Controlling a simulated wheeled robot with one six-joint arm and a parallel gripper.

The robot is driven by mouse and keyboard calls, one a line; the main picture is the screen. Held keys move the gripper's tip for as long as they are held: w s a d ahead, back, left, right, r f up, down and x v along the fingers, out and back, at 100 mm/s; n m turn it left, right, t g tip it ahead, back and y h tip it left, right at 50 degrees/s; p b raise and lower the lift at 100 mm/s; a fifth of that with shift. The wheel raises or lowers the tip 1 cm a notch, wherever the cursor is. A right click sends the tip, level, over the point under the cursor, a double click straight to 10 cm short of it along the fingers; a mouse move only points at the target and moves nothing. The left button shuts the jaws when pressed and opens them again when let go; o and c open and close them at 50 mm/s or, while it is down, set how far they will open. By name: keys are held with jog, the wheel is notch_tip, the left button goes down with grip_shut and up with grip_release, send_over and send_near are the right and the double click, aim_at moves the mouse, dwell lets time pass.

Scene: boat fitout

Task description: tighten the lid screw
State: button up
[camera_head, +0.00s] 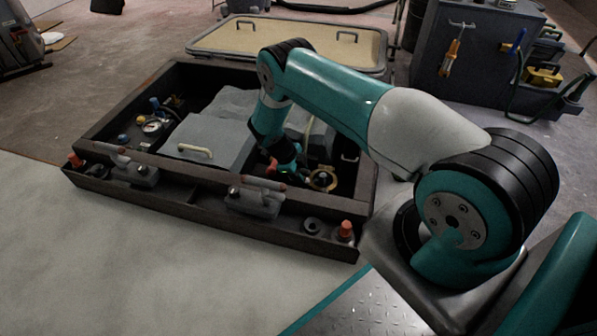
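My arm reaches down into the open dark hatch box (85,140), and my gripper (284,172) is low inside its right half. The fingers are small and dark here, so I cannot tell whether they are open or hold something. A small red part (271,165) shows beside the gripper. A grey lid (206,143) with a pale handle lies left of the gripper. A round brass-coloured fitting (322,180) sits just right of the gripper. I cannot make out which part is the lid screw; my wrist hides some of the area.
The box's front ledge carries grey clamp-like fittings (253,198) and a red-topped fitting (345,231) at its right end. A gauge (152,127) and hoses fill the left side. A framed tan panel (285,42) lies behind. A dark tool cabinet (470,60) stands right. The front-left floor is clear.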

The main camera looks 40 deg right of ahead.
jog(key=shift+o, duration=0.8)
jog(key=shift+a+r, duration=0.1)
jog(key=p+v, duration=0.7)
jog(key=v, duration=1)
jog(key=shift+a+r, duration=0.1)
